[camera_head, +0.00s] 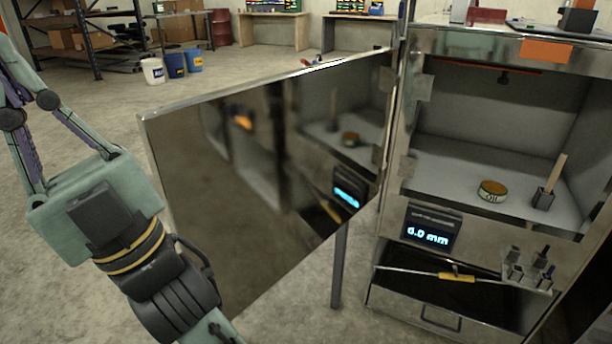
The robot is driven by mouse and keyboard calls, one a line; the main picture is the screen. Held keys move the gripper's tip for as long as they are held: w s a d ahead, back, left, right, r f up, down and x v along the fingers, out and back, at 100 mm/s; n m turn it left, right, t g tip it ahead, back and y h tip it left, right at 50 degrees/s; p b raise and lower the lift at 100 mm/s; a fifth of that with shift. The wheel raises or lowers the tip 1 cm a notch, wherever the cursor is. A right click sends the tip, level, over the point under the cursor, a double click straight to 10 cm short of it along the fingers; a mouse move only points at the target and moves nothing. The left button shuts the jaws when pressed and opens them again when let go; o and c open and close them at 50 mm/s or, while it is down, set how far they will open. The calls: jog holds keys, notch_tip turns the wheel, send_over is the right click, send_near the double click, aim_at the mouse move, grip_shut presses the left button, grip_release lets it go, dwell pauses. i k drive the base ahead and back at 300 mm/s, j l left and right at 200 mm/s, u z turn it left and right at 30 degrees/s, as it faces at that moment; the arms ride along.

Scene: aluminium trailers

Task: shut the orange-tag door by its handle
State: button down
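The door (250,180) is a large mirror-like metal panel. It stands wide open, swung out to the left from the hinges at the left side of the cabinet opening. I see its shiny inner face; I cannot make out a handle, and its outer face is hidden. The orange tag (545,50) is on the cabinet front above the opening. My gripper (38,135) is at the left, beyond the door's free edge, with its fingers pointing up and left. The fingertips are cut off by the frame edge. My wrist overlaps the door's lower left part in the picture.
The cabinet (405,105) holds a round tin (491,191) and a small block with a stick (545,190). Below are a display (431,228), a yellow-handled bar (457,277) and a drawer (440,318). Buckets (175,66), shelves and tables stand far back. The floor between is mostly clear.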

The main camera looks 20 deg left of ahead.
aim_at(258, 175)
jog(key=k+j+z, duration=0.15)
jog(key=j, duration=0.25)
jog(key=j+z, duration=0.15)
jog(key=j, duration=0.2)
jog(key=k+j+z, duration=0.1)
jog(key=j, duration=0.25)
jog(key=j+z, duration=0.2)
jog(key=j, duration=0.4)
jog(key=k+j+z, duration=0.1)
jog(key=j+z, duration=0.15)
jog(key=j, duration=0.3)
jog(key=i+j, duration=0.15)
jog(key=j, duration=0.2)
jog(key=i+j+z, duration=0.15)
jog(key=j, duration=0.2)
jog(key=i+j, duration=0.15)
jog(key=j, duration=0.2)
jog(key=k+j+u, duration=0.15)
jog(key=k, duration=0.3)
jog(key=k+j+u, duration=0.1)
jog(key=k, duration=0.4)
